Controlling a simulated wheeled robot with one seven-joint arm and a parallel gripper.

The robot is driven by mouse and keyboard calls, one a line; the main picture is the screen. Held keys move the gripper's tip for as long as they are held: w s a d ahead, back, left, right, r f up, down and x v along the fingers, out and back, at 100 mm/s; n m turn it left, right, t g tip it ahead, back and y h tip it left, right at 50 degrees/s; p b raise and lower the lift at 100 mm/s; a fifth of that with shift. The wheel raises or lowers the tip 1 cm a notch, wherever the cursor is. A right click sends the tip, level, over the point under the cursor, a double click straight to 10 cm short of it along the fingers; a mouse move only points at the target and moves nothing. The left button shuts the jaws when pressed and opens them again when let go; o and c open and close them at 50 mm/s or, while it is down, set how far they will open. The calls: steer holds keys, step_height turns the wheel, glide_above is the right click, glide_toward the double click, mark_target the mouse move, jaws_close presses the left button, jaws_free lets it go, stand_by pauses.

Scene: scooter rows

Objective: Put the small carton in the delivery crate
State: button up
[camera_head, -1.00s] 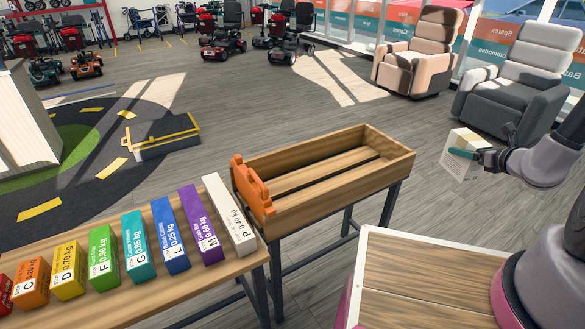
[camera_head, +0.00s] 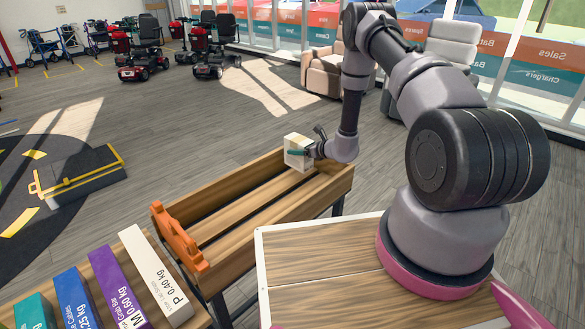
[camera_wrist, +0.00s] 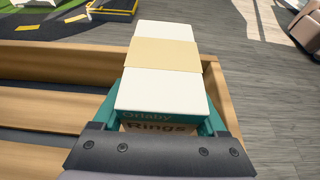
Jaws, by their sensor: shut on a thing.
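The small carton (camera_head: 298,151) is white with a tan band and a teal part. In the wrist view the carton (camera_wrist: 162,68) shows lettering ending in "Rings" on its near face. My gripper (camera_head: 303,153) is shut on it, with a teal finger on each side. The delivery crate (camera_head: 249,190) is a long, open wooden box with a slatted floor and an orange piece at its near left end. The carton is over the crate's far right end, and its height above the floor is hard to tell. The crate's wall (camera_wrist: 60,54) also shows in the wrist view.
A row of coloured boxes, including a purple one (camera_head: 118,285) and a white one (camera_head: 155,273), stands on a table at the lower left. The crate's middle and left are empty. Armchairs (camera_head: 325,72) and scooters (camera_head: 145,50) stand farther back.

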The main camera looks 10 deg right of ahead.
steer(key=shift+d+f, duration=0.15)
steer(key=shift+f, duration=2.2)
steer(key=shift+f, duration=0.15)
steer(key=o, duration=1.5)
